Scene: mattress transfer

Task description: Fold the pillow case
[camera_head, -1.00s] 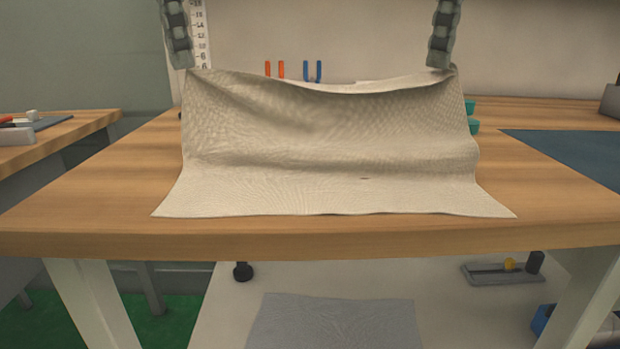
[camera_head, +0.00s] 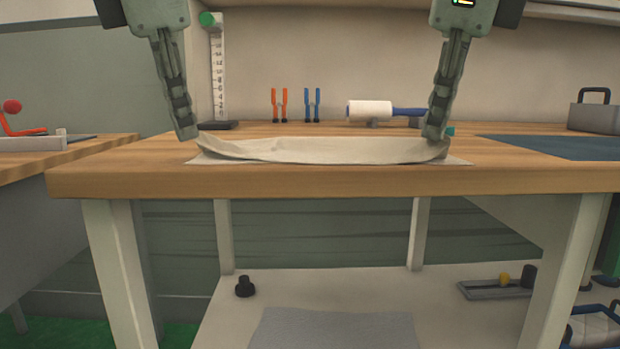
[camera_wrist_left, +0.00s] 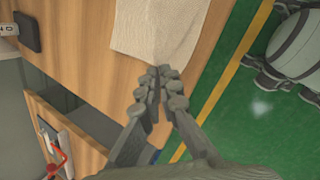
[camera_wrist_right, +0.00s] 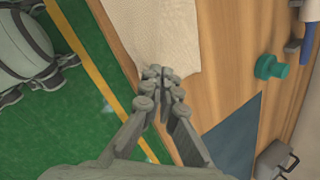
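The cream pillow case (camera_head: 320,150) lies on the wooden table near its front edge, with its upper layer raised in a low ridge. My left gripper (camera_head: 187,135) is at its left corner, with its fingers together on the cloth; the left wrist view shows the cloth (camera_wrist_left: 150,35) running up to the fingertips (camera_wrist_left: 162,78). My right gripper (camera_head: 433,137) is at its right corner, fingers also together on the cloth; the right wrist view shows the cloth (camera_wrist_right: 155,35) reaching the fingertips (camera_wrist_right: 157,78). The held corners are partly hidden by the fingers.
Behind the cloth stand a ruler (camera_head: 217,75), orange clips (camera_head: 279,105), blue clips (camera_head: 312,105) and a lint roller (camera_head: 370,111). A dark blue mat (camera_head: 550,147) lies to the right. A teal object (camera_wrist_right: 270,67) is beside the cloth. A lower shelf (camera_head: 370,290) is below.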

